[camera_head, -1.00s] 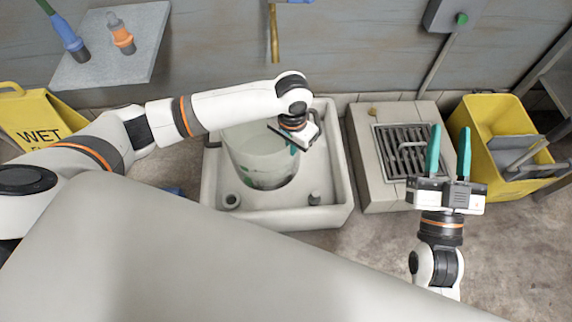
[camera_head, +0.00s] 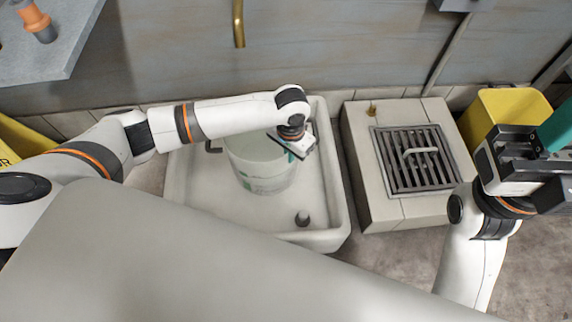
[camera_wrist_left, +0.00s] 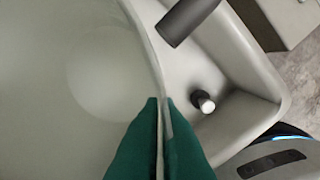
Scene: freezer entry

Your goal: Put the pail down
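The pail (camera_head: 262,170), pale and translucent with green marks, is upright inside the white basin (camera_head: 335,225). My left gripper (camera_head: 291,149) is at its right rim. In the left wrist view the green fingertips (camera_wrist_left: 160,135) are shut on the pail's wall (camera_wrist_left: 152,55), one on each side. The inside of the pail looks pale, with a round patch at the bottom. I cannot tell whether its base touches the basin floor. My right gripper (camera_head: 550,160) is at the right edge, partly cut off, empty as far as it shows, its finger mounts apart.
A dark-topped peg (camera_head: 302,218) stands in the basin's front right; it also shows in the wrist view (camera_wrist_left: 203,102). A tiled block with a grate (camera_head: 415,160) is right of the basin. A yellow bucket (camera_head: 505,108) is beyond. A brass pipe (camera_head: 239,24) hangs above.

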